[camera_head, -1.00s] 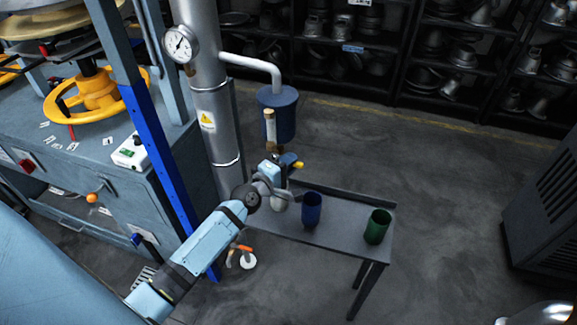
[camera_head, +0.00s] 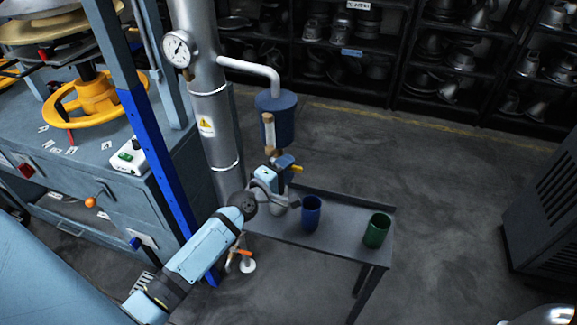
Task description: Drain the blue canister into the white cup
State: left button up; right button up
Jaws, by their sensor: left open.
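The blue canister (camera_head: 276,117) hangs from the elbow pipe beside the silver column. A pale upright tube (camera_head: 268,133) is on its front. Below it is a blue valve part with a yellow tip (camera_head: 297,168). The white cup (camera_head: 279,207) stands on the small table under the canister, largely hidden by my left gripper. My left gripper (camera_head: 284,196) is open, just in front of and above the white cup, below the valve; whether it touches either cannot be told. My right gripper is not in view.
A blue cup (camera_head: 311,212) stands just right of the white cup on the dark table (camera_head: 343,221). A green cup (camera_head: 377,231) stands at its right end. The column with a gauge (camera_head: 178,49) and blue post (camera_head: 160,160) are close to my left arm.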

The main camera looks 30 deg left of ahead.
pick_arm(q)
jog(key=s+a+b, duration=0.1)
jog(key=s+a, duration=0.1)
jog(key=s, duration=1)
jog(key=shift+s, duration=0.35)
jog(key=s+d+f+m+g, duration=0.7)
jog(key=s+d+f+m, duration=0.7)
jog(key=m, duration=0.5)
notch_tip(320, 180, up, 11)
jog(key=p, duration=1.3)
jog(key=shift+d+f, duration=0.15)
jog(key=shift+d, duration=0.1)
